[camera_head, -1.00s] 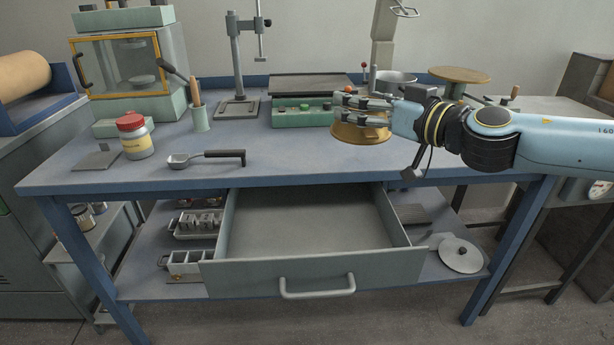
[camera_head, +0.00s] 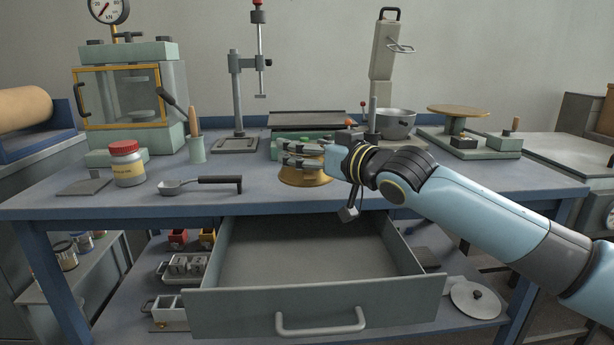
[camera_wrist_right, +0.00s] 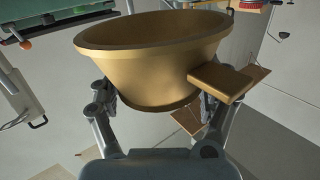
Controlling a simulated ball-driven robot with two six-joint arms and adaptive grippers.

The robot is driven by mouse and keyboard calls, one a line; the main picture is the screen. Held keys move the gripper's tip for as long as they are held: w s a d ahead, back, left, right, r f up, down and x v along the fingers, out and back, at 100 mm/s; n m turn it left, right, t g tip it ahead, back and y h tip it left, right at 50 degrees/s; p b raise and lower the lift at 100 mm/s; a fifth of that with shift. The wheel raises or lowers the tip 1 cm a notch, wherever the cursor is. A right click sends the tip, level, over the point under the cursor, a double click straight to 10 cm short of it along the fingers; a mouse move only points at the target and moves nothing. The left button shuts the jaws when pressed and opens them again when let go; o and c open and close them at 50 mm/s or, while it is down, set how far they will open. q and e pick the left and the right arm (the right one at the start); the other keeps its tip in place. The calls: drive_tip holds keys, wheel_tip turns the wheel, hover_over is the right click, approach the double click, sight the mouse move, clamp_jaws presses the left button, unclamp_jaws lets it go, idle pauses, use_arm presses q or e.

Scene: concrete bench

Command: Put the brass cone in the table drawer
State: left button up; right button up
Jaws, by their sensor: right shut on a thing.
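The brass cone (camera_head: 305,179) is held by my right gripper (camera_head: 292,156) over the front part of the bench top, above and behind the open drawer. The gripper's fingers are shut on it. In the right wrist view the brass cone (camera_wrist_right: 150,60) fills the upper middle, its wide rim up in the picture and a flat brass tab at its side. The fingers lie along both sides of it, their tips partly hidden. The table drawer (camera_head: 315,308) is pulled out below the bench top, and its visible floor is bare. My left gripper is not in view.
A green-based device (camera_head: 290,145) and a metal pot (camera_head: 395,124) are behind the gripper. The bench's front edge lies between cone and drawer.

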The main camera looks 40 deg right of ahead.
wheel_tip(320, 180, down, 3)
drive_tip(key=shift+f+b, duration=0.1)
drive_tip(key=shift+b, duration=0.45)
drive_tip(key=shift+f, duration=0.25)
drive_tip(key=shift+r, duration=0.1)
drive_tip(key=shift+f, duration=0.6)
drive_tip(key=o, duration=1.6)
